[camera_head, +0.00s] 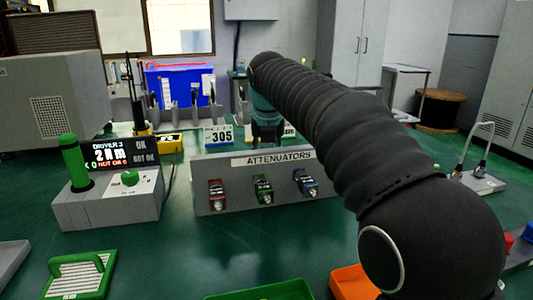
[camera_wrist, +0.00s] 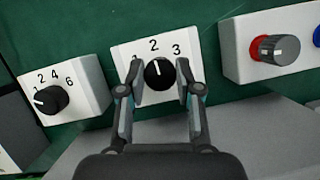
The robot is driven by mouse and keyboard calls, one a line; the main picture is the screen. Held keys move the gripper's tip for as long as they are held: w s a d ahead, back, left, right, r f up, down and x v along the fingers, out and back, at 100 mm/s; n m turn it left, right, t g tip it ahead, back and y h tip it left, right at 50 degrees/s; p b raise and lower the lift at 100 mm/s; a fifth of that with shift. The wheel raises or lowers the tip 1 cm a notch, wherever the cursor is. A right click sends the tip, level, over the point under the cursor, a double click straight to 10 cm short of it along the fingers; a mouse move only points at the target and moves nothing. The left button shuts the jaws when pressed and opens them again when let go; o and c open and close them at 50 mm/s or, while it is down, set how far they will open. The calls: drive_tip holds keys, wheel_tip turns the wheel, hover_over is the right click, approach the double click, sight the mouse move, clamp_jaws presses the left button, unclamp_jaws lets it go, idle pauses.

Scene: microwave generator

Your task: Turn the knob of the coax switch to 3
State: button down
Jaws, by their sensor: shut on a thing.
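The coax switch (camera_wrist: 197,52) is a white box with the marks 1, 2 and 3, in the middle of the wrist view. Its round black knob (camera_wrist: 159,74) has a white pointer line that points up at the 2. My gripper (camera_wrist: 158,80) is shut on the knob, with one finger on its left side and one on its right. The 1 is partly hidden by the left finger. In the head view my gripper (camera_head: 267,132) reaches down behind the attenuators panel (camera_head: 240,180), which hides the switch.
Left of the switch is another white box (camera_wrist: 92,82) with a black knob marked 1, 2, 4, 6. To the right is a box with a red and grey knob (camera_wrist: 275,48). A driver station (camera_head: 110,205) and a green-handled tray (camera_head: 82,275) stand at left on the green table.

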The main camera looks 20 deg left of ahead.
drive_tip(key=shift+m, duration=0.4)
drive_tip(key=shift+a+m+h, duration=0.1)
drive_tip(key=shift+m+h, duration=0.5)
drive_tip(key=shift+m, duration=0.7)
drive_tip(key=shift+a+m+h, duration=0.1)
drive_tip(key=shift+m+h, duration=0.5)
drive_tip(key=shift+m, duration=0.7)
drive_tip(key=shift+d, duration=0.1)
drive_tip(key=c, duration=0.8)
unclamp_jaws()
drive_tip(key=shift+f, duration=0.1)
drive_tip(key=shift+v, duration=3.8)
